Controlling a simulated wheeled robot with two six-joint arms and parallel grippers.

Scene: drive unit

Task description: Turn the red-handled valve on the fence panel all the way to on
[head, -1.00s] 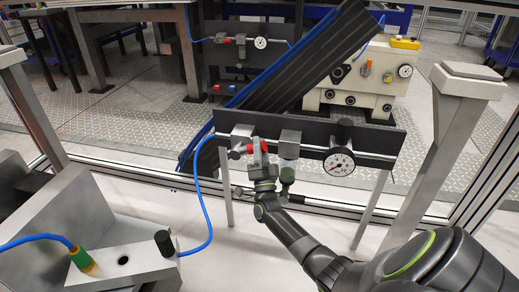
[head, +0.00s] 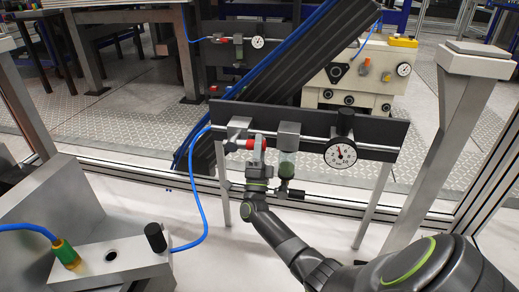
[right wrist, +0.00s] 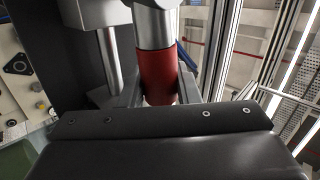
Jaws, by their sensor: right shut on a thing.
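The fence panel (head: 378,130) is a dark plate on two posts with a pipe along it. The red-handled valve (head: 238,124) is at its left end. Its red handle (head: 242,144) lies roughly sideways, along the pipe. My right gripper (head: 258,148) is shut on the handle's right end and partly hides it. In the right wrist view the red grip (right wrist: 157,75) sits between the two fingers. The round gauge (head: 341,154) at the right of the panel has its needle pointing roughly up. My left gripper is not in view.
A clear filter bowl (head: 287,163) hangs just right of my right gripper. A blue hose (head: 201,200) drops from the panel's left end to a metal block (head: 115,262). A grey post (head: 455,125) stands to the right.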

